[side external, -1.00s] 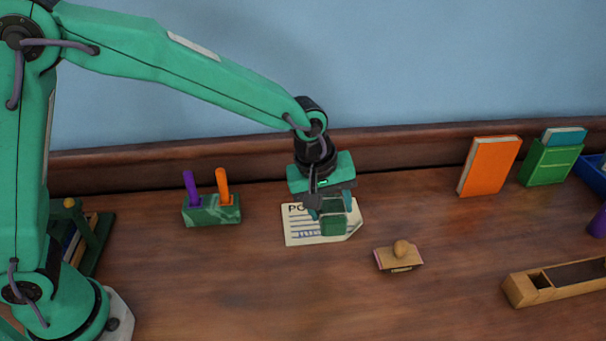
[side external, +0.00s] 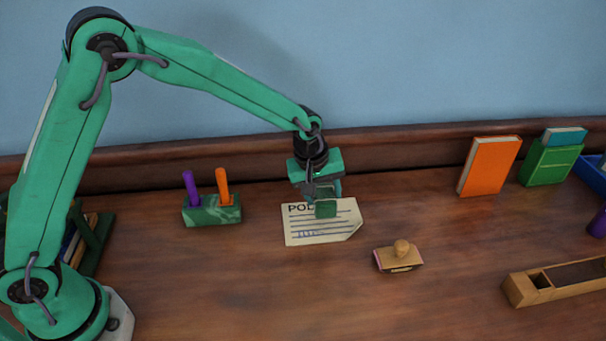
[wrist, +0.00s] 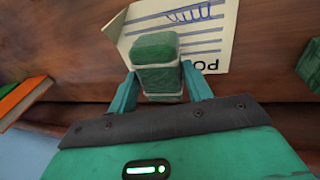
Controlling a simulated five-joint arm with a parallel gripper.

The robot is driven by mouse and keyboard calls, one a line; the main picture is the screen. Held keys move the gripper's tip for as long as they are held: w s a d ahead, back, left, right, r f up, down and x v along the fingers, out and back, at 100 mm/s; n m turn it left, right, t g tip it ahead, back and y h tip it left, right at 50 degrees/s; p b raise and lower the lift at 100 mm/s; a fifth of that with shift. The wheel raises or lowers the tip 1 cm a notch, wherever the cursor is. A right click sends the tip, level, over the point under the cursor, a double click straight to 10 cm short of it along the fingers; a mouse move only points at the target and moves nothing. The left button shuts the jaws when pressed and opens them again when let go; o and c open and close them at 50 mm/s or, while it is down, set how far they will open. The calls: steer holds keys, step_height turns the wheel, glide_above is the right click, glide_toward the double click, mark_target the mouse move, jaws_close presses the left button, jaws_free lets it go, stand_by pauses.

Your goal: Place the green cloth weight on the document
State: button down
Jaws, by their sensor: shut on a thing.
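The green cloth weight (side external: 326,209) is a small green block between the fingers of my gripper (side external: 322,194). In the wrist view the weight (wrist: 156,62) shows a pale band near its lower edge, and my gripper (wrist: 160,88) is shut on its sides. The document (side external: 321,231) is a cream sheet with printed lines and a cut corner, flat on the desk. The weight is over the document's upper part, near the heading. I cannot tell whether it touches the paper. The document also shows behind the weight in the wrist view (wrist: 208,30).
A green marble pen holder (side external: 212,212) with a purple and an orange pen stands left of the document. A wooden stamp (side external: 399,259) lies to its lower right. A wooden box (side external: 560,282) lies front right.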

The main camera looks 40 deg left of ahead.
steer(key=shift+f, duration=1.95)
steer(key=shift+f, duration=0.1)
steer(key=c, duration=0.6)
jaws_free()
steer(key=v, duration=1.2)
